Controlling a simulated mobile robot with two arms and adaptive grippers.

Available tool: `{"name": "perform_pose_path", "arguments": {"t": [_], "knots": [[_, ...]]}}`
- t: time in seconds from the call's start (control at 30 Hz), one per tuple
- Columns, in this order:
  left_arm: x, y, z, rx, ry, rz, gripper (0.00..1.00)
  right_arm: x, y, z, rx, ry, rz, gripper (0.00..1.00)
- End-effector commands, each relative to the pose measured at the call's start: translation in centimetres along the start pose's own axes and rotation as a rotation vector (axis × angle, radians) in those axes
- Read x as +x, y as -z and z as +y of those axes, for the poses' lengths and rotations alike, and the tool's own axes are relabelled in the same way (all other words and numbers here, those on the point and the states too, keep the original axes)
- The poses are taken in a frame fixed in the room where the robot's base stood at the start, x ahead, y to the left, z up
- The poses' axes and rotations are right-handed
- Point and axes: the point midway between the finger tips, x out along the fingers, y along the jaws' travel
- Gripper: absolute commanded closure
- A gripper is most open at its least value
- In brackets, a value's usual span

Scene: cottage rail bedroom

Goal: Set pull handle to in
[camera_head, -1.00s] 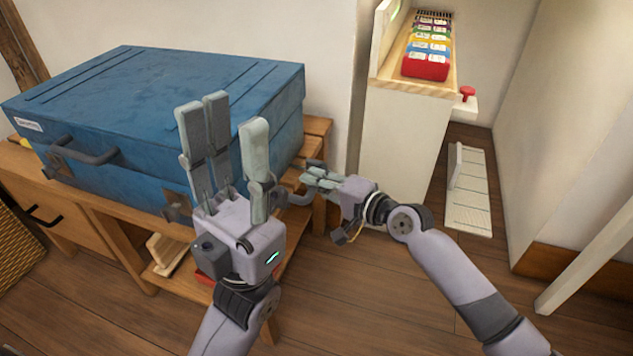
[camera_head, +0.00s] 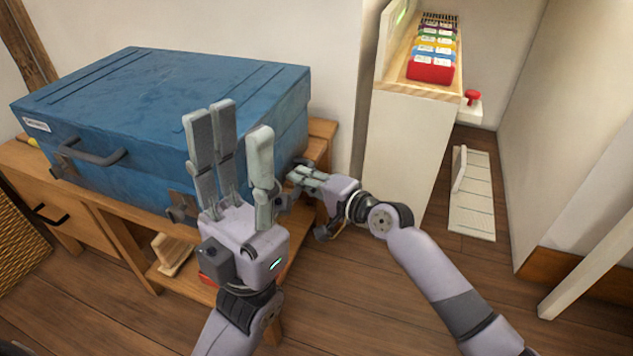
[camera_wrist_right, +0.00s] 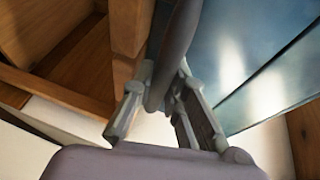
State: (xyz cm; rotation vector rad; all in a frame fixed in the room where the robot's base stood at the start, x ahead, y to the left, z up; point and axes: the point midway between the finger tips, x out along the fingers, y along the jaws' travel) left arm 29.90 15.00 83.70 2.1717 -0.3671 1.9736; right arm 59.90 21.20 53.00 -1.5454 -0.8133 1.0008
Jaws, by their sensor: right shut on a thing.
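A blue case (camera_head: 170,85) lies on a wooden bench. My right gripper (camera_head: 298,176) is at the case's right end and is shut on a dark grey pull handle. In the right wrist view, the handle (camera_wrist_right: 175,50) runs as a curved bar between the fingers of this gripper (camera_wrist_right: 155,102), beside the blue case side (camera_wrist_right: 245,70). In the head view, my left gripper and right fingers hide most of this handle. My left gripper (camera_head: 238,128) is open and empty, fingers pointing up in front of the case. Another grey handle (camera_head: 95,153) is on the case's front.
The wooden bench (camera_head: 110,215) has a drawer and a lower shelf. A narrow white cabinet (camera_head: 405,150) with coloured file tabs (camera_head: 435,50) stands right of my right gripper. A red knob (camera_head: 472,97) and white slatted panel (camera_head: 475,205) are beyond it.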

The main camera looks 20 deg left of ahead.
Motion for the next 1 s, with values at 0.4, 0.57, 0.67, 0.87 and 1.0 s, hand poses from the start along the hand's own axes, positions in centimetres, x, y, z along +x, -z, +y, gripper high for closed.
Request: {"name": "perform_pose_path", "arguments": {"t": [0.4,0.57,0.67,0.87,1.0], "knots": [[-0.29,-0.09,0.01,-0.001,0.001,-0.008,0.65,0.37,-0.27,-0.03,0.002,0.000,-0.002,0.81],[-0.26,-0.09,0.03,-0.001,-0.002,-0.007,0.65,0.34,-0.22,-0.01,0.001,-0.001,-0.001,0.70],[-0.19,-0.06,0.04,0.000,-0.003,-0.004,0.65,0.32,-0.20,0.04,0.001,-0.002,-0.001,0.65],[-0.10,-0.03,0.05,0.000,-0.004,0.000,0.65,0.30,-0.16,0.12,0.001,-0.003,-0.001,0.65],[-0.23,-0.08,0.04,0.000,-0.006,-0.004,0.65,0.13,-0.13,0.17,0.000,-0.004,0.000,0.65]]}}
